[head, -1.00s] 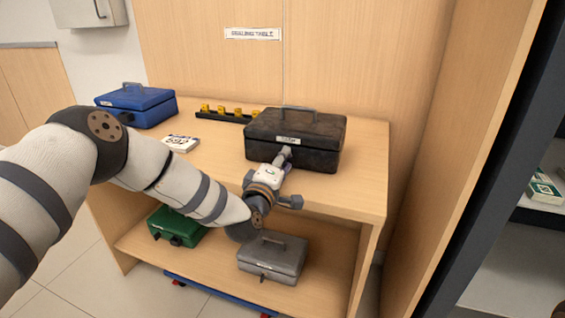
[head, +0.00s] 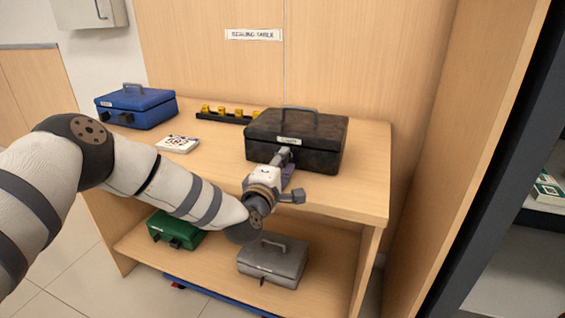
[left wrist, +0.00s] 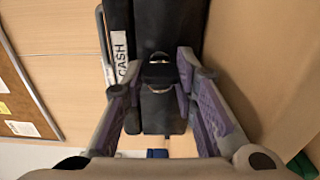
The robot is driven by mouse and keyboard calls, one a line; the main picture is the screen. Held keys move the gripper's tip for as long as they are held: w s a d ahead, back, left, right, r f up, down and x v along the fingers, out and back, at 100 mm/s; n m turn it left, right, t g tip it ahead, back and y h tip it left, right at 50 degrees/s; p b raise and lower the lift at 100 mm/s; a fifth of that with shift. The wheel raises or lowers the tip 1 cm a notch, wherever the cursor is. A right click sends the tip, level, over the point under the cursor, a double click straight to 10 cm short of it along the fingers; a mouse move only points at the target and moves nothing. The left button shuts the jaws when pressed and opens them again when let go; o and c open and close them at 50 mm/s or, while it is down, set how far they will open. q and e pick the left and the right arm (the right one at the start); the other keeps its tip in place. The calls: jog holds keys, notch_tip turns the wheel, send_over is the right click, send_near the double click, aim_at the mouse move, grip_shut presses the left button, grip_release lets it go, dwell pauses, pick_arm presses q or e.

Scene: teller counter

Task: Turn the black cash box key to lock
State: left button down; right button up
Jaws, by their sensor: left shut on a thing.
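The black cash box (head: 312,138) stands closed on the tabletop (head: 358,188), with a grey handle on its lid and a small white label on its front. In the left wrist view the box (left wrist: 182,28) fills the top middle, its label reading "CASH" sideways. My left gripper (head: 285,158) is at the box's front, below the label. In the left wrist view its purple-padded fingers (left wrist: 160,78) are on either side of the small dark key (left wrist: 158,72) and shut on it. The key's exact angle is hard to tell. My right gripper is not in view.
A blue cash box (head: 136,106), a white card stack (head: 178,144) and a black rack with yellow pieces (head: 226,116) share the tabletop. Green (head: 176,229) and grey (head: 273,261) boxes sit on the lower shelf. A wooden side panel (head: 440,150) stands at right.

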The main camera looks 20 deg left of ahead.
pick_arm(q)
jog(key=c, duration=1.3)
grip_release()
